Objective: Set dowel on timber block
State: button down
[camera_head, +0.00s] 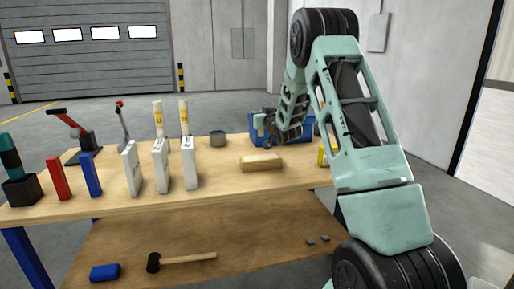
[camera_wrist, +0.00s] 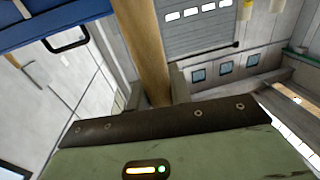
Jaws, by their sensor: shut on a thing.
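The dowel (camera_wrist: 145,45) is a long light-wood rod in the wrist view, running up and away from between my gripper's jaws (camera_wrist: 152,90). My gripper is shut on it. In the head view my gripper (camera_head: 270,135) is low at the back right of the bench, in front of a blue bin, and I cannot make out the dowel there. The timber block (camera_head: 262,163) is a pale wooden block lying on the bench top, nearer the front than my gripper and apart from it.
The blue bin (camera_head: 308,131) stands behind my gripper. A mallet (camera_head: 185,260) lies on the lower shelf. Bench top around the block is clear.

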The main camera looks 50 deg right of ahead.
notch_tip(320, 180, down, 9)
jog(key=shift+r+p, duration=0.2)
jog(key=shift+p, duration=0.1)
jog(key=shift+f, duration=0.2)
jog(key=c, duration=1.3)
grip_release()
